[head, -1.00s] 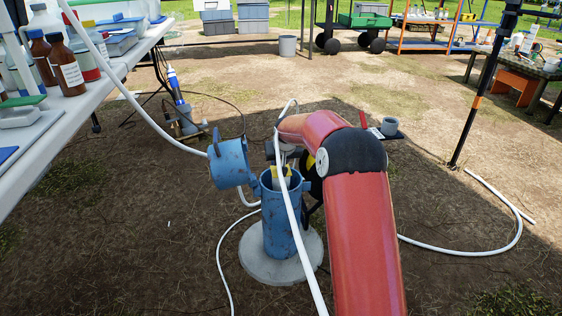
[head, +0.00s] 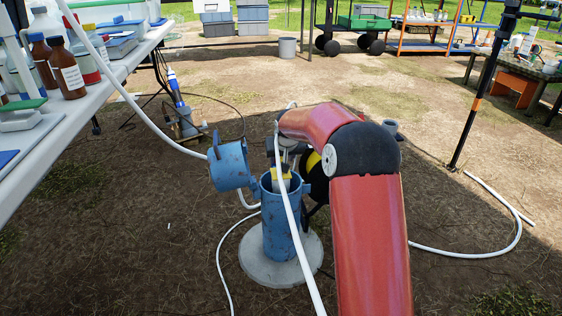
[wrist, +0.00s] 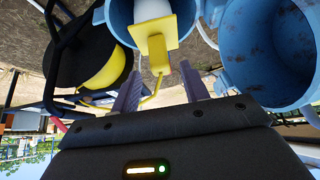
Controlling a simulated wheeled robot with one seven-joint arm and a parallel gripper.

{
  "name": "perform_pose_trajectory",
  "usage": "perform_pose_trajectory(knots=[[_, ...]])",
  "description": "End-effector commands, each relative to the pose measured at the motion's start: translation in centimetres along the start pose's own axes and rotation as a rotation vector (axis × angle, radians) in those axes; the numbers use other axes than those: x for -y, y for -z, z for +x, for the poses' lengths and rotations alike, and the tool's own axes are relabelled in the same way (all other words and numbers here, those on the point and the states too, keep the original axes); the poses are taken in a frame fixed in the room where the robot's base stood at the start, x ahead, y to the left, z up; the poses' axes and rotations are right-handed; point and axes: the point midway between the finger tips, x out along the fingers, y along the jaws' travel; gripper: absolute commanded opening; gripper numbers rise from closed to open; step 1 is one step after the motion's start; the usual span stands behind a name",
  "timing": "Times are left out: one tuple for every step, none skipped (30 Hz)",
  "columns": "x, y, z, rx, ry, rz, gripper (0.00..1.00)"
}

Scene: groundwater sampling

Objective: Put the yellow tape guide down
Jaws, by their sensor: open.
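The yellow tape guide (wrist: 156,42) sits at the mouth of the upright blue well casing (head: 283,225), against the white inner pipe (wrist: 152,10). It also shows in the head view as a small yellow patch (head: 280,173) at the casing top. In the wrist view my gripper (wrist: 161,72) is open. Its two fingers stand apart on either side of the guide's lower end, with a visible gap to each. In the head view my red arm reaches over the casing, and my fingers are hard to make out there.
The casing's open blue cap (head: 228,165) hangs left of its mouth. A black and yellow reel (wrist: 102,70) is close beside the casing. A white hose (head: 294,215) crosses in front of the casing. A table with bottles (head: 68,72) stands left. Bare ground lies around.

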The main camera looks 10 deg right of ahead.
Motion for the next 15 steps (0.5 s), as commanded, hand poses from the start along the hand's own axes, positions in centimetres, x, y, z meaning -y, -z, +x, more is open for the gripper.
perform_pose_trajectory(knots=[[0.0,0.1,-1.4,-0.002,-0.001,0.0,0.45],[0.0,0.1,-2.1,-0.002,-0.001,0.0,0.45],[-0.1,0.1,-2.9,-0.002,-0.001,0.0,0.45],[-0.1,0.1,-3.6,-0.003,-0.001,0.0,0.45],[-0.1,0.1,-4.1,-0.002,-0.001,0.0,0.45],[0.0,0.1,-4.8,-0.002,-0.001,0.001,0.45],[0.0,0.1,-5.3,-0.001,-0.001,0.0,0.45],[0.0,0.1,-5.7,-0.001,-0.001,0.0,0.45],[0.0,0.1,-6.2,-0.001,-0.001,0.0,0.45],[0.0,0.1,-6.5,-0.001,-0.001,0.0,0.45],[0.0,0.0,-6.8,0.0,-0.001,-0.001,0.45],[0.0,0.0,-7.1,0.0,-0.001,-0.001,0.45],[0.0,0.0,-7.2,0.0,-0.001,-0.001,0.45],[0.0,0.0,-7.4,0.001,-0.001,-0.001,0.45],[0.0,0.0,-7.5,0.001,0.0,-0.001,0.45]])
